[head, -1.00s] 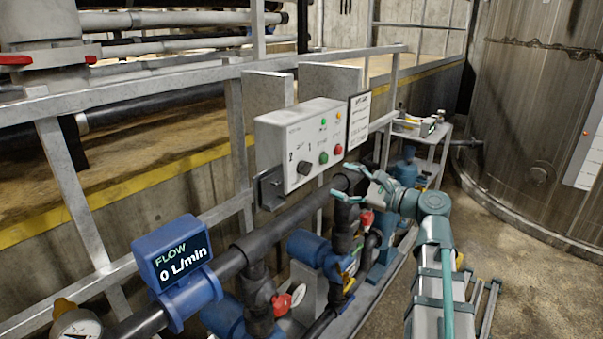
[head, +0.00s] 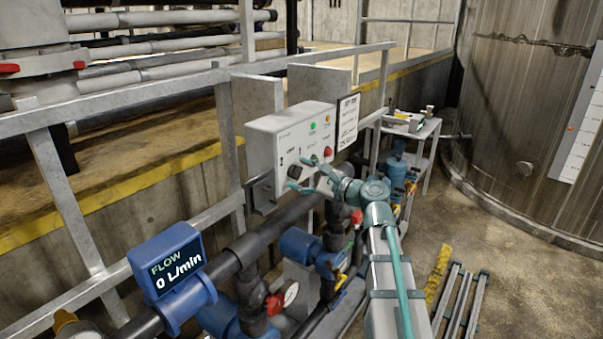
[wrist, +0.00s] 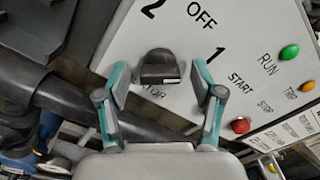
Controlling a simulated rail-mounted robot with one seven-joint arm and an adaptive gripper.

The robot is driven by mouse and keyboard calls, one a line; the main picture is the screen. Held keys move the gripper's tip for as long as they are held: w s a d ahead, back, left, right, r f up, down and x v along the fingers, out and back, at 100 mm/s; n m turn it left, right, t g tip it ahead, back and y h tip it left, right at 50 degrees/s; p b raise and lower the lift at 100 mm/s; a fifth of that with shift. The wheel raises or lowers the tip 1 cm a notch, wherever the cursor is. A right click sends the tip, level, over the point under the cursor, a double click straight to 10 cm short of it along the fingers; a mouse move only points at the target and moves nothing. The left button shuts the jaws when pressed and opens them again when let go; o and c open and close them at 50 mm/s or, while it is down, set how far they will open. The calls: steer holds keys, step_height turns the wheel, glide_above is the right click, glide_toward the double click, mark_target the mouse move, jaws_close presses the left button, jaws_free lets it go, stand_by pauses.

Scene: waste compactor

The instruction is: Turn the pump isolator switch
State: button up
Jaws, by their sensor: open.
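The pump isolator switch is a black rotary knob, seen in the wrist view (wrist: 160,66) on a white control panel (wrist: 235,35). The labels 2, OFF and 1 stand around it, and a label below it is partly hidden. A pale mark shows on the knob's lower edge. My gripper (wrist: 160,80) is open, with one teal finger on each side of the knob and a gap to both. In the head view my gripper (head: 309,175) is at the front of the panel (head: 287,142), by the knob (head: 295,171). I cannot tell how deep the fingertips reach.
The panel also carries a green button (wrist: 289,52) and a red button (wrist: 241,125), to the right of the fingers. A dark pipe (head: 290,214) runs below the panel. A blue flow meter (head: 168,262) reads 0 L/min. A metal railing (head: 200,77) stands behind.

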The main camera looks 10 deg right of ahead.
steer(key=c, duration=1.2)
steer(key=shift+o, duration=0.3)
steer(key=shift+f+n+b, duration=0.15)
steer(key=shift+n+b, duration=0.15)
steer(key=shift+b, duration=0.3)
steer(key=n+b, duration=1.9)
steer(key=b, duration=0.5)
steer(key=shift+b, duration=0.35)
